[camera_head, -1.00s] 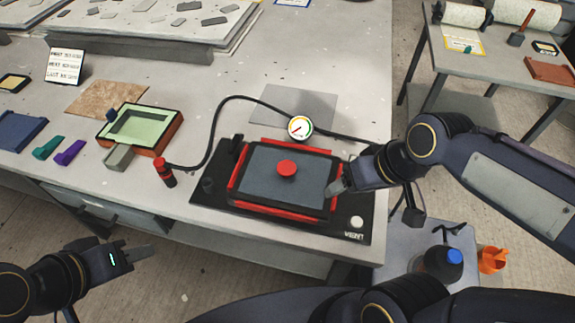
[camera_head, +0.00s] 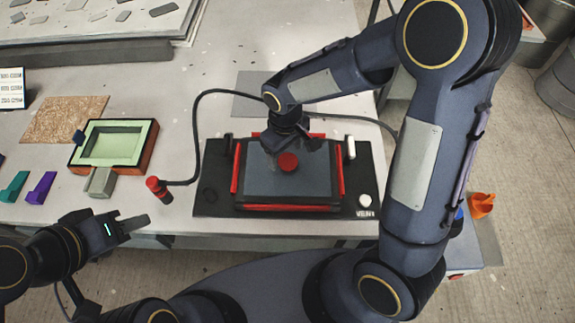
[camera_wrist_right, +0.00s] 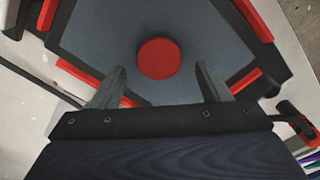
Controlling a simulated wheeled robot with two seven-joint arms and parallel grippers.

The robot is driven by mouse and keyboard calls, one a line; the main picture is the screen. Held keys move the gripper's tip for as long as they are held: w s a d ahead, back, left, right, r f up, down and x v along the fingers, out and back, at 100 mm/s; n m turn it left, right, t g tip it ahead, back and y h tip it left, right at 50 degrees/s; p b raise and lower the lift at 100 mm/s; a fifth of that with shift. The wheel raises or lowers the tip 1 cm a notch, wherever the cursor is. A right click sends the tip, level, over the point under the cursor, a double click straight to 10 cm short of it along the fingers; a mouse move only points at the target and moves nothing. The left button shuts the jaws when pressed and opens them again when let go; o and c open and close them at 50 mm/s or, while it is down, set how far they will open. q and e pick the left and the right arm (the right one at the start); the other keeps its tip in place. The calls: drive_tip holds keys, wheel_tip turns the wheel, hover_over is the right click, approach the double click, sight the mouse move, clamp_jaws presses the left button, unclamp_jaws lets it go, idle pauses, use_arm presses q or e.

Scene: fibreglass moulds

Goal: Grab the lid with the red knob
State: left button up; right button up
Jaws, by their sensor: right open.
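The lid (camera_head: 262,182) is a dark grey plate with a round red knob (camera_head: 288,162) at its middle. It sits in a black base (camera_head: 215,180) with red bars along its edges. My right gripper (camera_head: 292,145) is above the lid's back part, just behind the knob. In the right wrist view, the two fingers (camera_wrist_right: 160,85) are apart, with the red knob (camera_wrist_right: 159,58) ahead of the gap between them, and nothing is held. My left gripper (camera_head: 134,226) is off the table's front edge, far from the lid; whether its jaws are parted is unclear.
A green-and-orange mould (camera_head: 116,144) stands left of the base, with a grey block (camera_head: 101,182) before it. A red-capped fitting (camera_head: 157,187) with a black hose (camera_head: 194,130) lies between. A white upright handle (camera_head: 349,148) stands at the base's right. My right arm crosses the table's right side.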

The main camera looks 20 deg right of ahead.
sight(288, 161)
drive_tip(key=f, duration=0.4)
drive_tip(key=shift+s+d+f+p, duration=0.1)
drive_tip(key=shift+s+d+p, duration=0.05)
drive_tip(key=shift+s+p, duration=0.15)
drive_tip(key=c, duration=1.3)
